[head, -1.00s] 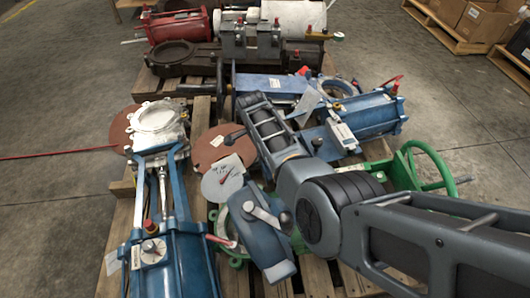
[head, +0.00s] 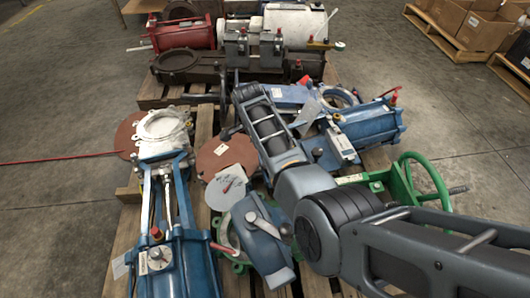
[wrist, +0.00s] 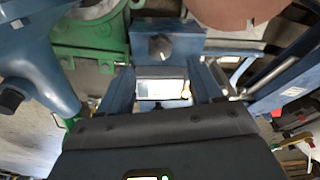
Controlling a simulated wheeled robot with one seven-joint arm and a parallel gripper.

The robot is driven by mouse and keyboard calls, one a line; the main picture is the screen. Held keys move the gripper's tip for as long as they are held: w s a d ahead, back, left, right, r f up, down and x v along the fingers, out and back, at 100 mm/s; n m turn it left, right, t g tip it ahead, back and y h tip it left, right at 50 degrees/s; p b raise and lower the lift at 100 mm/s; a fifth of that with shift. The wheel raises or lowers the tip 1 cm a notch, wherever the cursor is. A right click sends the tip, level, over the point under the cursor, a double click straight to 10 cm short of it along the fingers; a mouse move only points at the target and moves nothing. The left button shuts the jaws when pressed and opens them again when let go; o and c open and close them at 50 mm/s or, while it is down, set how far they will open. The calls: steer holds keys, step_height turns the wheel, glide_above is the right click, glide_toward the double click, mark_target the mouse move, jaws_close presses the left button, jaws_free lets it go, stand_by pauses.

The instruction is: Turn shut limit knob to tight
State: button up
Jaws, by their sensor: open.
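My gripper (wrist: 160,70) shows in the wrist view as two spread fingers beyond a dark palm, with nothing held between them. Just past the fingertips, a blue block carries a small dark grey knob (wrist: 160,46); the fingers are apart from it. I cannot tell whether this is the shut limit knob, and no setting mark is readable. A knob on a pale dial (head: 152,257) sits on the blue actuator at lower left. Another pale dial plate (head: 341,145) is on the blue actuator right of my arm.
A green valve (wrist: 90,35) and a brown disc (wrist: 235,12) lie close to the gripper. A blue-grey lever unit (head: 262,245) and a green handwheel (head: 425,170) crowd the pallet. A red rod (head: 60,159) juts out left. Open floor (head: 50,230) lies left.

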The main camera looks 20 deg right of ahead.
steer(key=shift+r, duration=0.25)
steer(key=shift+d+n+y+b, duration=0.35)
steer(key=shift+n+b, duration=0.15)
steer(key=shift+n, duration=0.3)
steer(key=shift+d+r+n+y+b, duration=0.1)
steer(key=shift+d+n+y+b, duration=0.15)
steer(key=shift+n, duration=0.35)
steer(key=shift+d+r+n+y+b, duration=0.15)
steer(key=shift+n+y, duration=0.15)
steer(key=shift+n, duration=0.3)
steer(key=shift+f, duration=0.25)
step_height(320, 180, down, 7)
steer(key=b, duration=0.4)
steer(key=shift+f, duration=0.2)
steer(key=c, duration=1.1)
steer(key=shift+o, duration=0.2)
steer(key=shift+r, duration=0.1)
